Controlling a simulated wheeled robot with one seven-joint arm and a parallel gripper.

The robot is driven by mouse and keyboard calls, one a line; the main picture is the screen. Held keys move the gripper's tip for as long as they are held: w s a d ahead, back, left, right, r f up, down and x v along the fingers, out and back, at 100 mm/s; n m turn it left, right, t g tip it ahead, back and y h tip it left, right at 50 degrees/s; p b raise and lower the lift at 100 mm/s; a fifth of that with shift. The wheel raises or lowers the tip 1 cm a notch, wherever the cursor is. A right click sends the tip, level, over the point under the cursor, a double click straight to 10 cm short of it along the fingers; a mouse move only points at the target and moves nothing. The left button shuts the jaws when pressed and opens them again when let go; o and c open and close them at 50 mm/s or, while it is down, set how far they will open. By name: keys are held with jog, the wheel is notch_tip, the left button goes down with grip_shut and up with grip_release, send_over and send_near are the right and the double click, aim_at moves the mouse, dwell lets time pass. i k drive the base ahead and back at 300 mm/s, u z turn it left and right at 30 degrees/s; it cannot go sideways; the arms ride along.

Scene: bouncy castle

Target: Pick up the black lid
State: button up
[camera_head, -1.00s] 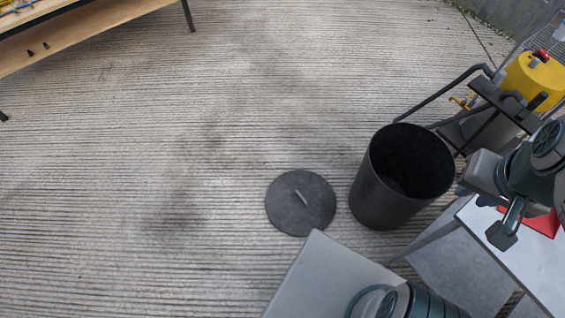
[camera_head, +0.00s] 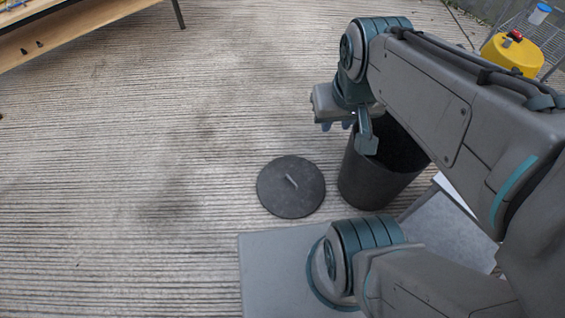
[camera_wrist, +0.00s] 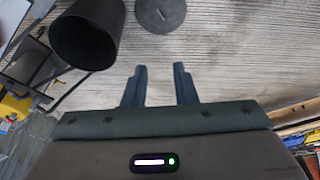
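The black lid (camera_head: 291,187) lies flat on the ribbed floor, a round disc with a small light bar handle on top. It also shows at the top of the wrist view (camera_wrist: 160,14), cut by the edge. My gripper (camera_wrist: 160,72) has its two fingers apart with nothing between them. In the head view my gripper (camera_head: 340,124) is above and beyond the lid, up and to the right in the picture, beside the bin's rim. The lid is clear of the gripper.
A black open bin (camera_head: 368,182) stands just right of the lid, partly hidden by my arm; it shows too in the wrist view (camera_wrist: 88,38). A yellow container (camera_head: 512,55) stands at the upper right. A wooden shelf (camera_head: 70,38) is at the upper left. The floor left of the lid is clear.

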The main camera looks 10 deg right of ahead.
aim_at(288, 186)
jog(key=k, duration=0.6)
jog(key=z, duration=0.55)
jog(key=i, duration=1.2)
jog(key=u, duration=0.4)
